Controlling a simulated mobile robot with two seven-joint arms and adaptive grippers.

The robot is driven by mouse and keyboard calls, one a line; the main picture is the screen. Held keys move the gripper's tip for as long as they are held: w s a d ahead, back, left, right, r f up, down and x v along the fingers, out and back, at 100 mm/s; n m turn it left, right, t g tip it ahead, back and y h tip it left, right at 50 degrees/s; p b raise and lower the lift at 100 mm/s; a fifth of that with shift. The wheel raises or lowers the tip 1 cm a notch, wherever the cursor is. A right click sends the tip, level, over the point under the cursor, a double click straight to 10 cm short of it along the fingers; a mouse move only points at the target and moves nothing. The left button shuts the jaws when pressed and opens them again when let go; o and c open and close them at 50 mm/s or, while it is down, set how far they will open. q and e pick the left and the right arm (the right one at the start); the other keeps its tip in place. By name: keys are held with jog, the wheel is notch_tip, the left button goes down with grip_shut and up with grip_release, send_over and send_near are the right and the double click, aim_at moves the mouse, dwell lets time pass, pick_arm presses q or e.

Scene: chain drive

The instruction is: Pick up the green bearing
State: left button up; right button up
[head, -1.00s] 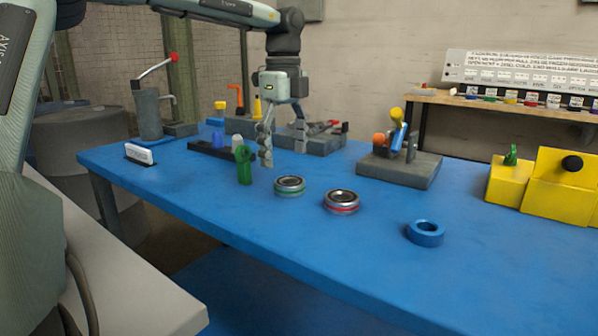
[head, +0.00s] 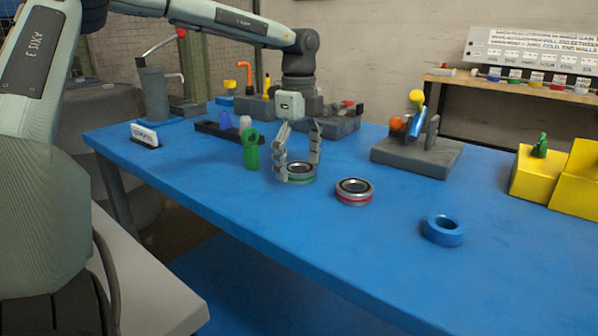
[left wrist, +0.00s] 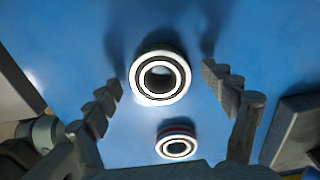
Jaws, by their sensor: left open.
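The green bearing (head: 300,174), a metal ring with a green band, lies flat on the blue table. My left gripper (head: 299,153) is open above it, with its left finger low beside the bearing's left side and the other finger at the back right. In the left wrist view the bearing (left wrist: 160,78) lies beyond the fingertips, between their lines, with the open gripper (left wrist: 162,85) empty. The red-banded bearing (head: 354,192) lies to the right in the head view and also shows in the left wrist view (left wrist: 177,143). My right gripper is not in view.
A green upright part (head: 251,152) stands close left of the gripper. A blue ring (head: 443,230) lies at the front right. A grey fixture (head: 418,158) and yellow blocks (head: 540,175) stand further right. The table's (head: 390,255) front middle is clear.

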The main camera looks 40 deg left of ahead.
pick_arm(q)
jog(key=c, duration=1.5)
jog(key=shift+c, duration=0.2)
jog(key=shift+r, duration=0.15)
jog(key=shift+r, duration=0.55)
notch_tip(320, 180, up, 3)
jog(key=shift+f, duration=0.15)
jog(key=s+d+r+b, duration=0.1)
jog(key=s+d+r, duration=0.1)
jog(key=s, duration=0.3)
jog(key=s+d+r, duration=0.2)
jog(key=s+r, duration=0.3)
jog(key=shift+s+d+b, duration=0.35)
jog(key=shift+s+b, duration=0.05)
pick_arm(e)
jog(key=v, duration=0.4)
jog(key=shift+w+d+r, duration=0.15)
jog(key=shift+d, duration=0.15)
